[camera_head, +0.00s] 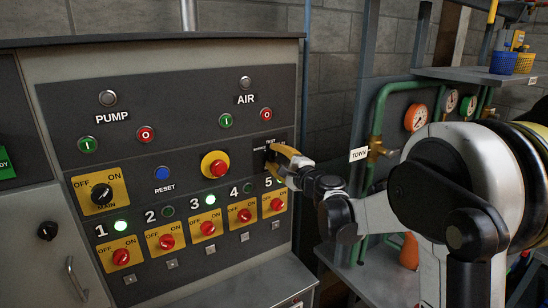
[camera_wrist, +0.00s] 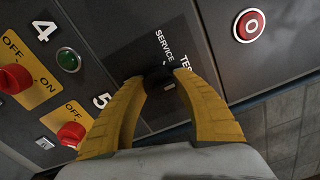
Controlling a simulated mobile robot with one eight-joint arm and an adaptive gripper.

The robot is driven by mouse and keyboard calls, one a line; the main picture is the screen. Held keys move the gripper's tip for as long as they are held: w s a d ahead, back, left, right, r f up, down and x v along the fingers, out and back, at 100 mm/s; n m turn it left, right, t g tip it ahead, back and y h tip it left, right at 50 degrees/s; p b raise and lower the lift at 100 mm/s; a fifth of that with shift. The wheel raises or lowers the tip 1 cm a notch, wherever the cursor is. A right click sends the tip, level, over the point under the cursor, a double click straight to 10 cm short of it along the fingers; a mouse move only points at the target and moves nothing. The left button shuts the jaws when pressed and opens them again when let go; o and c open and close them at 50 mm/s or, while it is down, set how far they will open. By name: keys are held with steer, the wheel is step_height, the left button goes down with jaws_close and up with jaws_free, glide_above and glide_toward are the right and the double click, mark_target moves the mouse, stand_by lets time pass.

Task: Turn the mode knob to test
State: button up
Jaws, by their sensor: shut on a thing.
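The black mode knob (camera_wrist: 158,74) sits between my yellow fingertips on its dark plate in the wrist view. The word SERVICE is printed to its upper left and TEST, partly covered by a finger, to its upper right. My gripper (camera_wrist: 160,82) is closed around the knob, one finger on each side. In the head view my gripper (camera_head: 274,157) reaches the mode plate (camera_head: 268,136) at the panel's right edge, just below the word TEST. The fingers hide much of the knob, and I cannot tell exactly where its pointer stands.
A yellow-ringed red emergency button (camera_head: 215,165) is left of my gripper. Red OFF/ON switch 5 (camera_head: 276,204) lies just below it, and the red AIR button (camera_head: 265,114) above. Green pipes with gauges (camera_head: 416,117) stand right, behind my arm.

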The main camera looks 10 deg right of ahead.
stand_by(0.3)
steer(key=o, duration=1.2)
steer(key=v, duration=1.2)
